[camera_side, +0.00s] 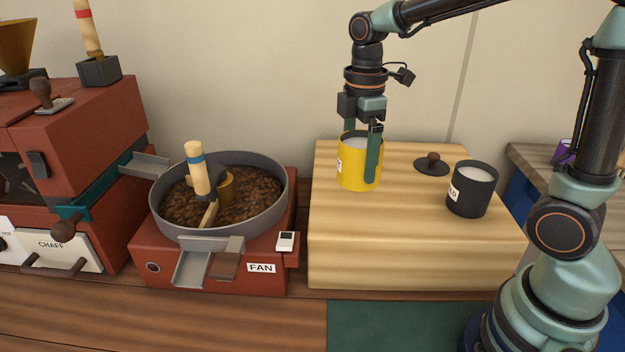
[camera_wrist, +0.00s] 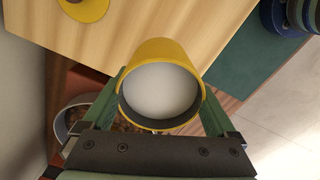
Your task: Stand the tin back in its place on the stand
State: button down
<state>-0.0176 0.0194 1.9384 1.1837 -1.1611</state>
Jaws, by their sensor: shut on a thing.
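A yellow tin (camera_side: 352,178) with a pale inside and part of a white label shows over the left part of the light wooden stand (camera_side: 410,245). My gripper (camera_side: 362,158) is shut on the tin, with its green fingers on either side of it. In the wrist view, the tin (camera_wrist: 160,50) sits between both fingers, its open mouth facing the camera. It looks about upright in the side view. I cannot tell whether its base touches the stand. A black tin (camera_side: 472,195) with a white label stands upright on the stand's right part.
A dark lid (camera_side: 432,170) with a brown knob lies on the stand. The wrist view shows a yellow disc (camera_wrist: 88,10) at its top edge. A round pan (camera_side: 160,212) of beans on a red FAN base (camera_side: 215,285) is left. A green mat (camera_side: 400,330) lies in front.

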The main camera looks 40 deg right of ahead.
jog(key=shift+f, duration=2.7)
jog(key=shift+f, duration=0.15)
grip_release()
notch_tip(320, 180, up, 12)
jog(key=m+t, duration=0.5)
jog(key=m, duration=0.7)
send_near(357, 181)
jog(key=d+f, duration=0.2)
jog(key=d, duration=0.1)
jog(key=shift+s+d+f+m+t, duration=0.3)
jog(key=shift+s+f+m, duration=0.1)
jog(key=shift+m, duration=0.4)
jog(key=shift+r, duration=0.1)
